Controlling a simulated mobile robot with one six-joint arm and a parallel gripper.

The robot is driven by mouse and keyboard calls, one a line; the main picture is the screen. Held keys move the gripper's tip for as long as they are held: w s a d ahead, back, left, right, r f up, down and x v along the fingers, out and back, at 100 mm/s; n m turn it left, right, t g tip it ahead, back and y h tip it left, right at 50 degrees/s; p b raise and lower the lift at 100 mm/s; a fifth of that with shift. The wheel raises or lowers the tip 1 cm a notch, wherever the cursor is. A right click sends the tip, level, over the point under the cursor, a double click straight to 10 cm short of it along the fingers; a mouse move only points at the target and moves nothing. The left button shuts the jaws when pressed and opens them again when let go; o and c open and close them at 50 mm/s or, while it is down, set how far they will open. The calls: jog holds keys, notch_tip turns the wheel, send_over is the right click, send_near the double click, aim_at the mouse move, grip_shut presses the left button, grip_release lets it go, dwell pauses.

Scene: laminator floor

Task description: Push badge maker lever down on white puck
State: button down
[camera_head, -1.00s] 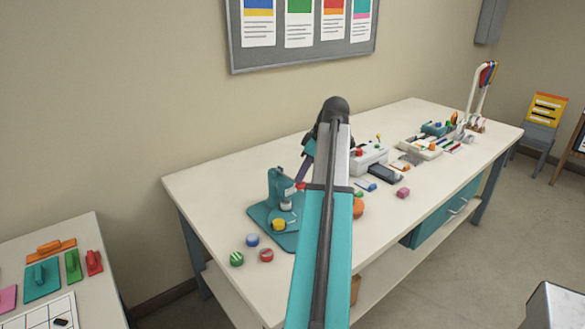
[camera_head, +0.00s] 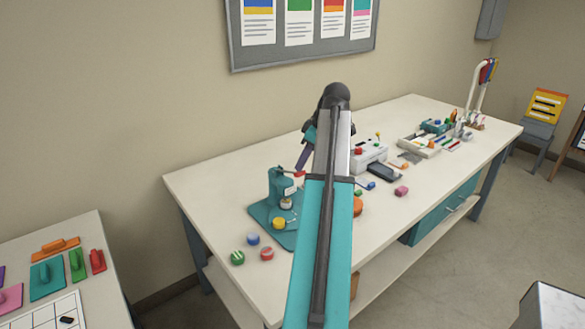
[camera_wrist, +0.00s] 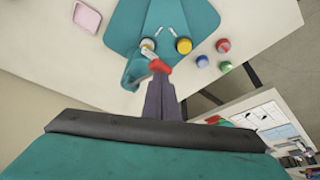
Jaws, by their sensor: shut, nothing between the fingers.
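The teal badge maker (camera_head: 276,187) stands on the table, its base plate (camera_head: 262,214) flat under it. Its lever ends in a red handle (camera_head: 299,174), which also shows in the wrist view (camera_wrist: 159,66). The white puck (camera_head: 286,204) sits under the press head; in the wrist view it (camera_wrist: 148,44) is partly hidden by the press. My gripper (camera_head: 301,162) is shut and empty, its purple fingers right at the red handle. In the wrist view the fingertips (camera_wrist: 158,78) overlap the handle's near side; I cannot tell whether they touch.
A yellow puck (camera_head: 279,223) lies on the base plate. A white machine (camera_head: 370,157) and a dark tray (camera_head: 384,172) stand to the right. The table's left corner is clear.

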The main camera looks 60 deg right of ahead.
jog(key=shift+r+p, duration=1)
jog(key=shift+r, duration=0.8)
jog(key=shift+r, duration=0.1)
